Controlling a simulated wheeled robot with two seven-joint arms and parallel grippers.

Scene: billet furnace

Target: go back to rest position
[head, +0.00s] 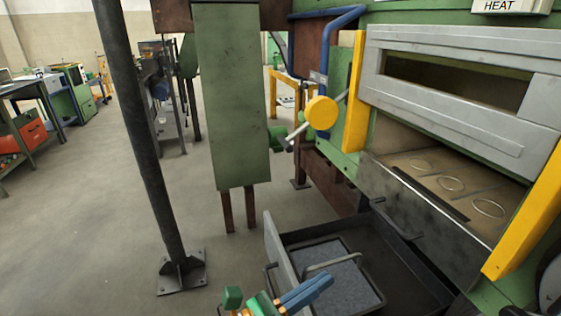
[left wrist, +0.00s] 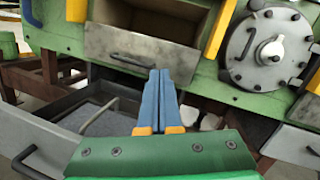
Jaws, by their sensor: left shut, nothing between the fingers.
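My left gripper (head: 320,281) is at the bottom of the head view, in front of the furnace and over the open drawer area. Its blue fingers lie together with nothing between them. In the left wrist view the closed fingers (left wrist: 159,92) point toward the furnace front (left wrist: 140,48). They look apart from the furnace and the drawer, though the exact gap is hard to judge. My right gripper is in neither view.
The open drawer (head: 425,268) holds a tray of grey material (head: 340,270). The grey furnace door (head: 440,115) stands above a hearth with several rings (head: 450,184). A yellow-knobbed lever (head: 321,113) sticks out. A dark post (head: 150,160) stands left; floor (head: 90,220) beyond is clear.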

